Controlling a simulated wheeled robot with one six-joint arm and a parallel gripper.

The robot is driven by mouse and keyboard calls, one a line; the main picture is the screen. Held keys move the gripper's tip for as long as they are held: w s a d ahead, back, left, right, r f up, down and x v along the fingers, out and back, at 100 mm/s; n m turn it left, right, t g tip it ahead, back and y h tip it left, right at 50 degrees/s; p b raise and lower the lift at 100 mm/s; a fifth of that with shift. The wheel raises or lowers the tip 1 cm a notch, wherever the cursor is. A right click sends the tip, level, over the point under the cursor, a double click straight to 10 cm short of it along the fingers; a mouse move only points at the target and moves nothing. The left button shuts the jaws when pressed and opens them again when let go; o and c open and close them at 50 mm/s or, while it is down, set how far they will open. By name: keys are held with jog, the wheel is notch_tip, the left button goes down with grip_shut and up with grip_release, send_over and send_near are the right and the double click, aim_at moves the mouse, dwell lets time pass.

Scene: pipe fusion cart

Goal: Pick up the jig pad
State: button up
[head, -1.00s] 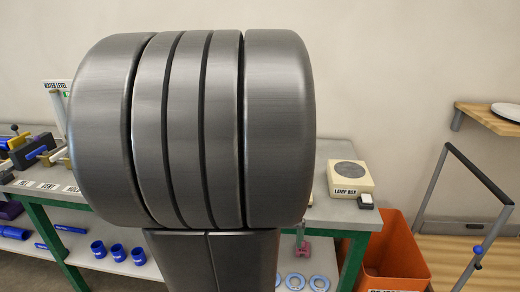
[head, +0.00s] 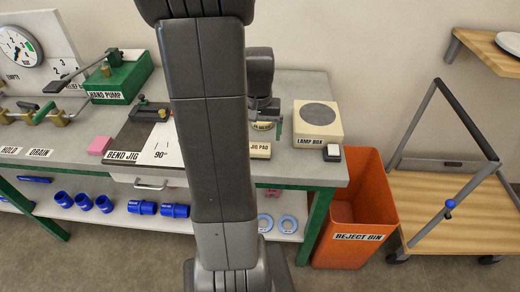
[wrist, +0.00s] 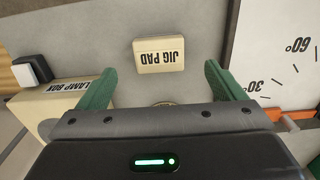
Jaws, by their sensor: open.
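The jig pad is a small cream block with a "JIG PAD" label, lying flat on the grey bench top. In the head view the jig pad (head: 260,151) shows just right of my arm, partly hidden by it. In the wrist view the jig pad (wrist: 160,58) sits upside down in the picture, ahead of the fingertips and between their lines. My gripper (wrist: 159,72) is open and empty, its green fingers spread wider than the pad. In the head view my gripper (head: 265,128) hangs over the bench behind the pad, mostly hidden by my arm.
The lamp box (head: 318,123) stands right of the pad, close to one finger in the wrist view. A small black-and-white block (head: 332,153) sits beside it. The bend jig (head: 150,140) lies left. An orange reject bin (head: 358,215) stands off the bench's right end.

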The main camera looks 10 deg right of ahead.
aim_at(259, 148)
jog(key=shift+w+d+f+p, duration=0.1)
jog(key=shift+f+p, duration=0.1)
jog(key=shift+f, duration=1.65)
jog(key=shift+w+f+p, duration=0.1)
jog(key=shift+f+p, duration=0.05)
jog(key=shift+f, duration=1.65)
jog(key=shift+c, duration=0.4)
jog(key=c, duration=1)
